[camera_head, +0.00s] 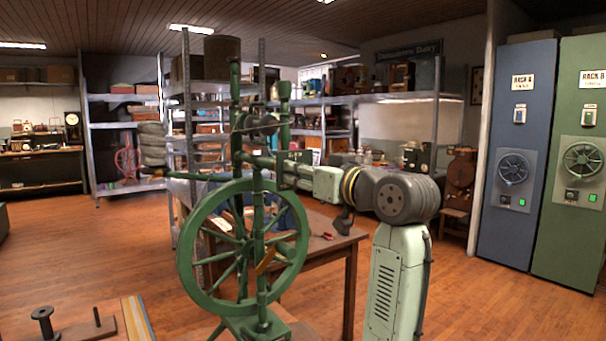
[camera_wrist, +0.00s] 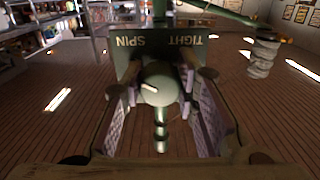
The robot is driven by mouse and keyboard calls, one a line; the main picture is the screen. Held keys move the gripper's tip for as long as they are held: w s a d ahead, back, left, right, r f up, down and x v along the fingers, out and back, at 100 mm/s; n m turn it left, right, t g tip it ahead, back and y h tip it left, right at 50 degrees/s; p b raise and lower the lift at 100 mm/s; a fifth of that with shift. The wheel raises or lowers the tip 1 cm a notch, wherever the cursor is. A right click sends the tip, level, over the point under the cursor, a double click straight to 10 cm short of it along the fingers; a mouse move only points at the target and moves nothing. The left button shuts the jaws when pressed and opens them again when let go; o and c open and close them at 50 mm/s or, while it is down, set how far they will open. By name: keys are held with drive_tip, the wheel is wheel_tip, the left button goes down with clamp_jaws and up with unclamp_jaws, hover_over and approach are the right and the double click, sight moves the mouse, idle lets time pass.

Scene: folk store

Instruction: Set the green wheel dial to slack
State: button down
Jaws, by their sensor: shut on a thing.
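The green spinning wheel (camera_head: 190,262) stands upright in the head view. In the wrist view its dark plate (camera_wrist: 158,40) carries the words SPIN and TIGHT, upside down. I see no SLACK label. A round pale green dial knob (camera_wrist: 157,91) is in front of the plate, with a short white mark toward its left in the picture. My gripper (camera_wrist: 160,76) has a finger on each side of the knob and is shut on it. In the head view my arm reaches left to the wheel's upper posts, and my fingers cannot be made out there.
A wooden table (camera_head: 335,250) stands behind the wheel and my arm. Metal shelves (camera_head: 125,97) with goods stand at the back. Blue (camera_head: 516,160) and green (camera_head: 570,225) rack cabinets stand at the right. Open wooden floor (camera_head: 95,245) lies to the left.

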drive_tip(key=n+b, duration=0.1)
drive_tip(key=n, duration=0.4)
drive_tip(key=shift+n, duration=0.3)
drive_tip(key=n+b, duration=0.1)
drive_tip(key=n, duration=0.5)
drive_tip(key=n+b, duration=0.1)
drive_tip(key=n, duration=0.4)
drive_tip(key=shift+n, duration=0.4)
drive_tip(key=n, duration=0.5)
drive_tip(key=shift+n, duration=0.4)
drive_tip(key=c, duration=1.2)
unclamp_jaws()
drive_tip(key=shift+d, duration=0.1)
